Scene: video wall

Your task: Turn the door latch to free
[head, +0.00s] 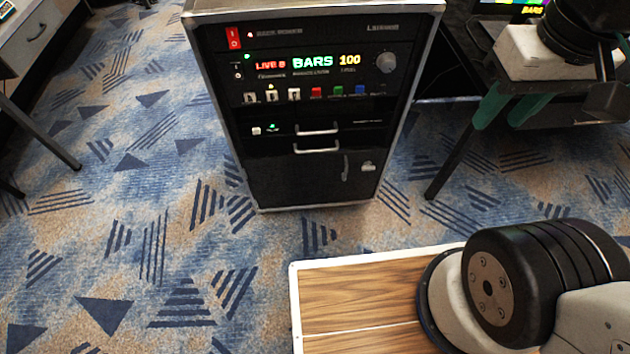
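The black rack cabinet (240,110) stands upright in the middle of the head view. Its lower black door (290,178) looks closed. A small pale latch (368,166) sits at the door's right side, beside a slim upright grey handle (345,167). The latch is too small to tell its exact turn. My gripper (498,122) is at the upper right, with a pale body and two dark green fingers pointing down. The fingers are apart with nothing seen between them. It is right of the cabinet and clear of the latch.
Above the door are a drawer with two bar handles (317,130) and a lit panel with a knob (386,62) and coloured buttons. A dark table leg (450,165) stands right of the cabinet. A desk (30,40) is at the left. Patterned carpet in front is clear.

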